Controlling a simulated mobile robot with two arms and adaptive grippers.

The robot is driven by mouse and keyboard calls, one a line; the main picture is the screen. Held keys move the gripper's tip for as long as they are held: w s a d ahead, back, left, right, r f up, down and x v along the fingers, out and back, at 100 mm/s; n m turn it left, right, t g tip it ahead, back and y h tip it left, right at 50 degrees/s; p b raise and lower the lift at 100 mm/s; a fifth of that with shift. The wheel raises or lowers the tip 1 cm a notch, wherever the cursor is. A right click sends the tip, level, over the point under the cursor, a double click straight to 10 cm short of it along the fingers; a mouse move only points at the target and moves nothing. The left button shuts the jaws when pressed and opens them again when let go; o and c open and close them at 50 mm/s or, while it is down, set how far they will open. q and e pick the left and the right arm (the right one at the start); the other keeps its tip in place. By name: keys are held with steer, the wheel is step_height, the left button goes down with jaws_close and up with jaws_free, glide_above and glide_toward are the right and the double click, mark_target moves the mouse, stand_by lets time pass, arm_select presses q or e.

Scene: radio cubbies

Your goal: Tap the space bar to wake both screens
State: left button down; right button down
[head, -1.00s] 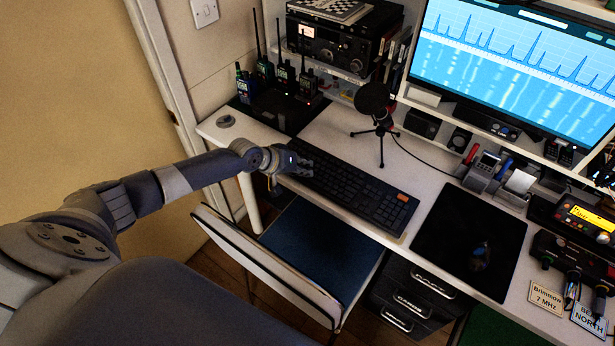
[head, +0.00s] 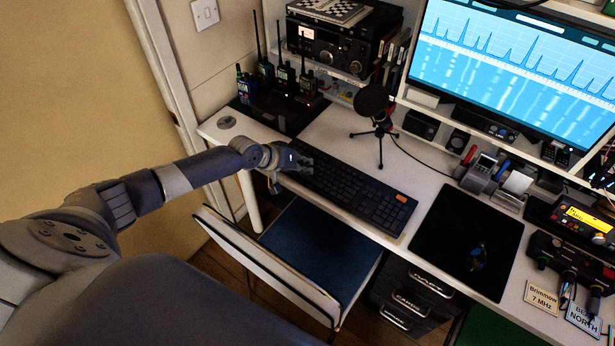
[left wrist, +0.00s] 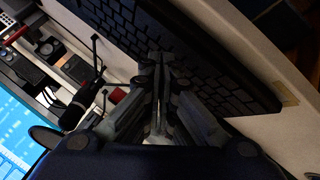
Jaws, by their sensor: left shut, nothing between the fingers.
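The black keyboard (head: 350,192) lies on the white desk, with an orange key at its right end. It also shows in the left wrist view (left wrist: 228,62). My left gripper (head: 306,166) is shut and empty at the left end of the keyboard. In the left wrist view its closed fingers (left wrist: 160,58) point at the keys; whether they touch is hard to tell. The space bar is not clearly distinguishable. One large screen (head: 515,65) is lit with a blue spectrum display and also shows in the left wrist view (left wrist: 14,135). My right gripper is not in view.
A microphone on a tripod (head: 372,105) stands behind the keyboard. Handheld radios (head: 286,78) stand at the back left. A black mouse pad (head: 466,240) lies right of the keyboard. A chair (head: 320,250) is at the desk's front.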

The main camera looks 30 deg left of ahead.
mark_target(305, 176)
arm_select(q)
step_height(305, 176, up, 5)
steer(key=p, duration=0.4)
steer(key=shift+f, duration=0.1)
stand_by(0.7)
